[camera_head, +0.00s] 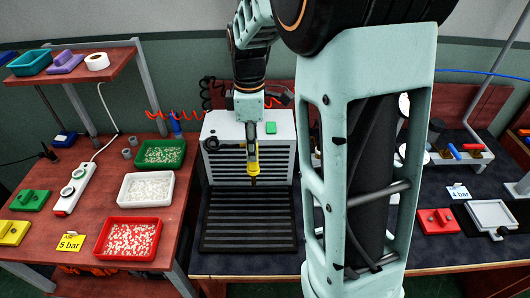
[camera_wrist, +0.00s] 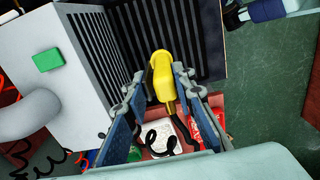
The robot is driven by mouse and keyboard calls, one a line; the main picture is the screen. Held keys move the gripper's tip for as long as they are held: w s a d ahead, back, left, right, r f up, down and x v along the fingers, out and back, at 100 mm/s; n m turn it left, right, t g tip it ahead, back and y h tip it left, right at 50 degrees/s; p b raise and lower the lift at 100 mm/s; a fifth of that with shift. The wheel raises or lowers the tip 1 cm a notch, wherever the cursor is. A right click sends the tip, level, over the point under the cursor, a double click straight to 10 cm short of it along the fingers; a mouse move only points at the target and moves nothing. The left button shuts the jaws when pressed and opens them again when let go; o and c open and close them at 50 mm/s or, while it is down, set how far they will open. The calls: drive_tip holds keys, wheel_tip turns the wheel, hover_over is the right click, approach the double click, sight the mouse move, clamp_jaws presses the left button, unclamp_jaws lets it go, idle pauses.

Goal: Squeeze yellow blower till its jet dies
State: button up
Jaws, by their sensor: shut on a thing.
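The yellow blower (camera_head: 253,168) is in my gripper (camera_head: 252,148) near the middle of the head view, in front of the grey box. It hangs with a dark tip pointing down above the black ribbed mat (camera_head: 248,222). In the wrist view the blower (camera_wrist: 161,73) shows between the two fingers of my gripper (camera_wrist: 157,86), which is shut on it. No jet is visible.
A grey box (camera_head: 221,126) with grilles and a green button stands behind. Red (camera_head: 105,257), white (camera_head: 124,201) and green (camera_head: 140,163) trays of pellets are on the left table. My arm hides part of the right bench, where a red block (camera_head: 438,222) lies.

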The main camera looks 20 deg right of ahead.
drive_tip(key=shift+w+a+f+b, duration=0.25)
drive_tip(key=shift+a+f+b, duration=0.25)
drive_tip(key=shift+f+b, duration=0.3)
drive_tip(key=shift+w+a+f+b, duration=0.25)
drive_tip(key=shift+a+f+b, duration=0.2)
drive_tip(key=shift+f+b, duration=0.25)
drive_tip(key=shift+o, duration=0.4)
clamp_jaws()
idle(3.4)
unclamp_jaws()
drive_tip(key=shift+c, duration=1.3)
